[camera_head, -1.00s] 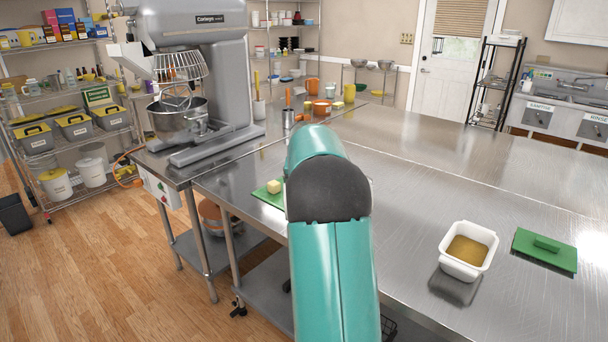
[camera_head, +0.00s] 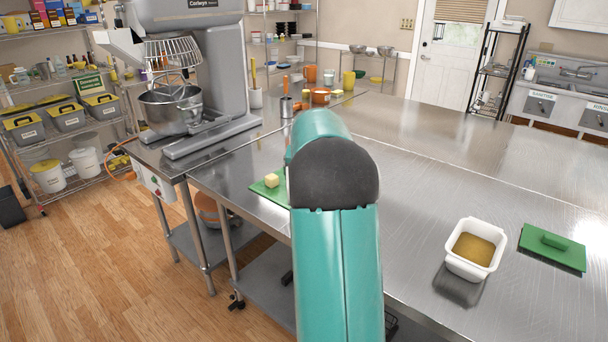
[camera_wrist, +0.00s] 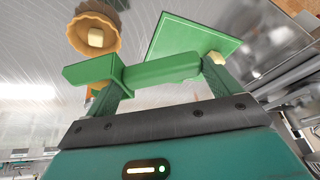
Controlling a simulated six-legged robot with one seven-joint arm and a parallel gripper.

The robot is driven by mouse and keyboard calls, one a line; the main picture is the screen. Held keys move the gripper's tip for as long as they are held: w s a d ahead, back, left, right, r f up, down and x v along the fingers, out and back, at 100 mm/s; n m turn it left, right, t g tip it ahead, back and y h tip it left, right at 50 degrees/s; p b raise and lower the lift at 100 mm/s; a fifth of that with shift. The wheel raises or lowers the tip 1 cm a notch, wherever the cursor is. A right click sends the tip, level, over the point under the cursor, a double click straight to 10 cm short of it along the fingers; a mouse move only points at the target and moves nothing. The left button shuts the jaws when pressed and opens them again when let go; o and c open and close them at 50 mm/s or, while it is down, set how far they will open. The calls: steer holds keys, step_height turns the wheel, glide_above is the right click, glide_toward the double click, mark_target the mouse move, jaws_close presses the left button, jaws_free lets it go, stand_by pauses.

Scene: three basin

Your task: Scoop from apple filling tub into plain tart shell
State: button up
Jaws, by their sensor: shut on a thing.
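The apple filling tub (camera_head: 451,258) is a white open container with brown-gold filling, at the right of the steel table in the head view. A fluted golden-brown tart shell (camera_wrist: 82,42) shows at the upper left of the wrist view, with a pale cube (camera_wrist: 96,37) in or in front of it. My gripper (camera_wrist: 150,80) shows in the wrist view, shut on a green bar-like handle (camera_wrist: 155,70). What the handle belongs to is unclear. My arm hides the gripper and the tart shell in the head view.
A green lid (camera_head: 540,260) lies right of the tub. A green board (camera_head: 263,194) with a pale yellow cube (camera_head: 272,181) lies left of my arm; a green board (camera_wrist: 185,35) also shows in the wrist view. A large mixer (camera_head: 222,60) stands at the left.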

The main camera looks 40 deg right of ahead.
steer(key=s+t+y, duration=0.1)
steer(key=s+d+t+y, duration=0.1)
steer(key=t, duration=0.1)
steer(key=shift+d+r+m, duration=0.3)
steer(key=shift+r+m, duration=0.05)
steer(key=shift+m, duration=0.05)
steer(key=shift+s+d+r+m+t+y, duration=0.3)
steer(key=shift+s+d+r+t+y, duration=0.2)
steer(key=shift+s+d+t+y, duration=0.45)
steer(key=s+t, duration=0.1)
steer(key=s+d+r+t+y, duration=0.1)
steer(key=t, duration=0.1)
steer(key=s+d+m+t+y, duration=0.1)
steer(key=shift+s+d+r+t, duration=0.15)
steer(key=shift+d+r+t, duration=0.1)
steer(key=shift+r, duration=0.1)
steer(key=shift+a, duration=0.15)
